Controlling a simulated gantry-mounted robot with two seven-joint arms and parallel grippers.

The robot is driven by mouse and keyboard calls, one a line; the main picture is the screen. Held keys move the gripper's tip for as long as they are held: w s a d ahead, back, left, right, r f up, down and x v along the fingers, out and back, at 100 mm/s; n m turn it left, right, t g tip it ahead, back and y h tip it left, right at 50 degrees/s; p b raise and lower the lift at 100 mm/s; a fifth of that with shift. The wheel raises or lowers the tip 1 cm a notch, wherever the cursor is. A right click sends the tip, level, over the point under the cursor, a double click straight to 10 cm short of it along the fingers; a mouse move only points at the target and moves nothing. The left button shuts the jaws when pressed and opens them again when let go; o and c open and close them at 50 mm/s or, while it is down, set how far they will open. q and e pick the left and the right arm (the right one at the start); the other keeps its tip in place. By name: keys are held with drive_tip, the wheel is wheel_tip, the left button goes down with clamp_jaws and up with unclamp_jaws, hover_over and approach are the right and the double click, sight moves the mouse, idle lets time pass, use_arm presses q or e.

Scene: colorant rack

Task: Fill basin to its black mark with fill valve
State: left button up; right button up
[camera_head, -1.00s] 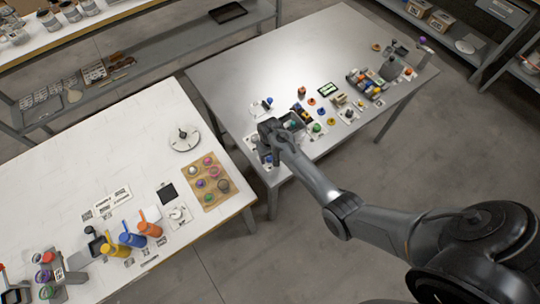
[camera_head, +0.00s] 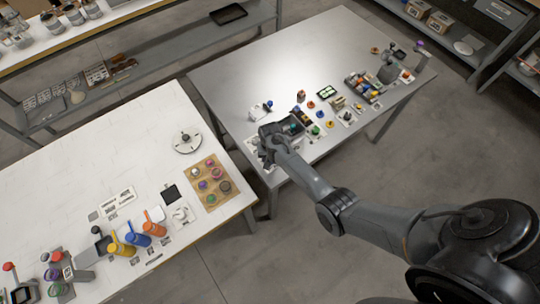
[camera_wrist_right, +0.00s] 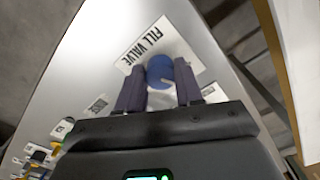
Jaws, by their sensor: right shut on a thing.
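The fill valve (camera_wrist_right: 160,71) is a round blue knob beside a white label reading FILL VALVE, seen in the right wrist view. My right gripper (camera_wrist_right: 160,92) has one finger on each side of the knob and is shut on it. In the head view my right gripper (camera_head: 262,154) is at the near left corner of the grey metal table (camera_head: 235,82), and it hides the knob there. I cannot pick out the basin or its black mark for certain. My left gripper is not in view.
Several small coloured knobs and parts line the metal table's near edge. The metal table's far half is mostly clear.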

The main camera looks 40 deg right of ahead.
drive_tip(key=o, duration=1)
drive_tip(key=shift+o, duration=0.2)
drive_tip(key=shift+r, duration=0.55)
wheel_tip(320, 180, up, 10)
drive_tip(key=p, duration=0.1)
drive_tip(key=shift+f, duration=0.15)
